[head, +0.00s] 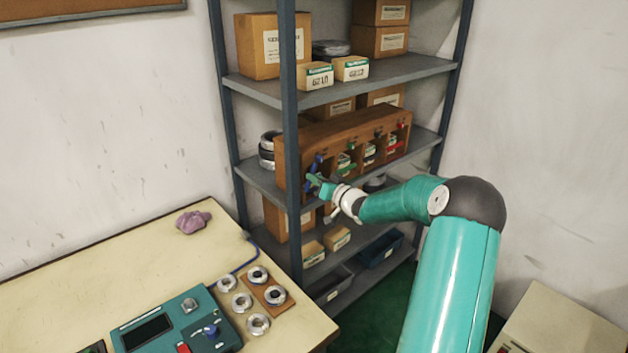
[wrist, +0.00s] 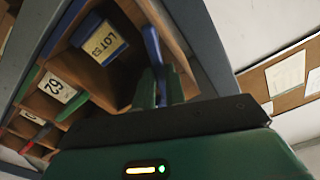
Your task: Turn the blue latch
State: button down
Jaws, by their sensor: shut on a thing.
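A wooden pigeonhole cabinet (head: 335,130) stands on the middle shelf of the rack, with small coloured latches along its front. The blue latch (head: 317,161) is at its left end. In the wrist view the blue latch (wrist: 153,45) is a long blue bar, its lower end between my fingers. My gripper (head: 317,182) reaches the cabinet's left compartment; in the wrist view my gripper (wrist: 160,88) is shut on the blue latch. Beside it a compartment holds a blue box (wrist: 98,38) labelled LOT 53. The fingers partly hide the latch's lower part.
Green (head: 345,146) and red (head: 402,127) latches sit farther right along the cabinet. The blue-grey rack post (head: 290,130) stands close left of my gripper. A workbench (head: 130,255) with metal rings and a teal device (head: 170,325) is at lower left.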

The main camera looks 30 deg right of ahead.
jog(key=shift+w+d+f+m, duration=0.1)
jog(key=shift+d+f+m, duration=0.4)
jog(key=shift+m, duration=1.7)
jog(key=shift+d+f+m, duration=0.25)
jog(key=shift+f+m, duration=0.55)
jog(key=shift+m, duration=1.4)
jog(key=shift+w+d+f+m, duration=0.1)
jog(key=shift+d+f+m, duration=0.4)
jog(key=shift+m, duration=1.7)
jog(key=shift+a+f, duration=0.2)
jog(key=shift+f, duration=0.05)
jog(key=c, duration=1.7)
grip_release()
jog(key=shift+r, duration=0.1)
jog(key=shift+s+d, duration=0.1)
jog(key=shift+s, duration=0.05)
jog(key=s, duration=0.4)
jog(key=s+d, duration=0.1)
jog(key=s, duration=0.8)
jog(key=shift+s+d, duration=0.25)
jog(key=shift+d, duration=0.15)
